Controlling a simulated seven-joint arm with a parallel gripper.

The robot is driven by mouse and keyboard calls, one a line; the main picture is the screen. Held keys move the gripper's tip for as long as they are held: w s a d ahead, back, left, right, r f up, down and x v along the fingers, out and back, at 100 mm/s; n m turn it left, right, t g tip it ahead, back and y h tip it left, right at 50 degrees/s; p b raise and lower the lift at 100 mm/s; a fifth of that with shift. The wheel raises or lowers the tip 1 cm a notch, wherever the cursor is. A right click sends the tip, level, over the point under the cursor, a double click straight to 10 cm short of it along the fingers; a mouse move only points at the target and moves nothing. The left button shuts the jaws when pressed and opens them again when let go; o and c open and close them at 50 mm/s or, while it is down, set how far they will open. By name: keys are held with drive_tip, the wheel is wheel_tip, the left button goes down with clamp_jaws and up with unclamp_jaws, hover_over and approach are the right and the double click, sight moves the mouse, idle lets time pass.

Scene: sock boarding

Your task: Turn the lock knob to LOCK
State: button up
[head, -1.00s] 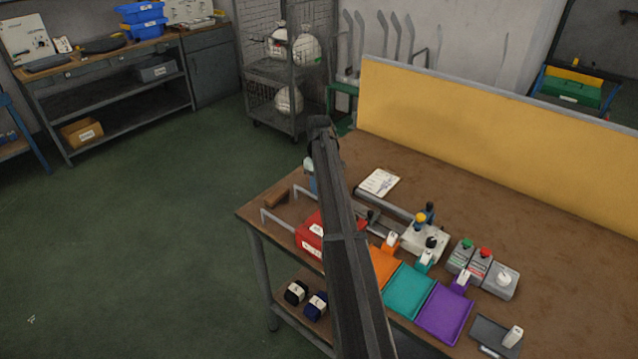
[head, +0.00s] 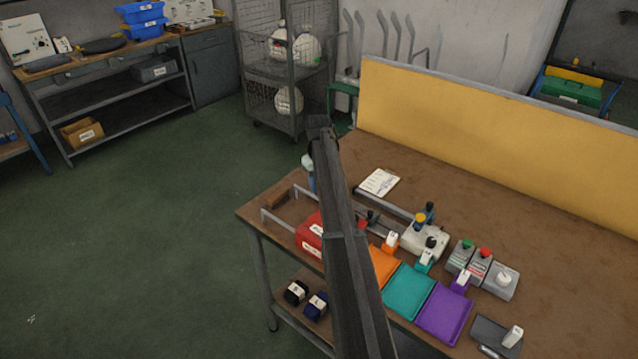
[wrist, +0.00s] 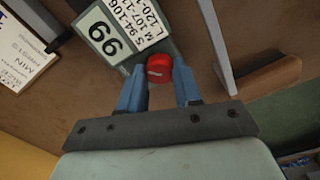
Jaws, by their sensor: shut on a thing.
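The red lock knob (wrist: 158,70) shows in the wrist view, with a short pale line across its face. It sits at the edge of a grey plate (wrist: 166,48) that carries white labels, one reading 99 and one listing size ranges. My gripper (wrist: 159,80) has its two blue fingers on either side of the knob and is shut on it. I cannot read any LOCK marking. In the head view my gripper (head: 310,176) is partly hidden behind my arm, over the table's left end, and the knob cannot be made out.
A metal rail (wrist: 216,45) and a brown block (wrist: 268,76) lie right of the knob in the wrist view. In the head view, a red box (head: 310,236), orange, teal (head: 408,291) and purple trays (head: 444,313), and button boxes (head: 480,265) stand along the table front.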

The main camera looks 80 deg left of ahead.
drive_tip(key=o, duration=1)
drive_tip(key=shift+o, duration=0.2)
drive_tip(key=shift+r, duration=0.1)
wheel_tip(320, 180, up, 14)
drive_tip(key=shift+f, duration=0.2)
idle(0.3)
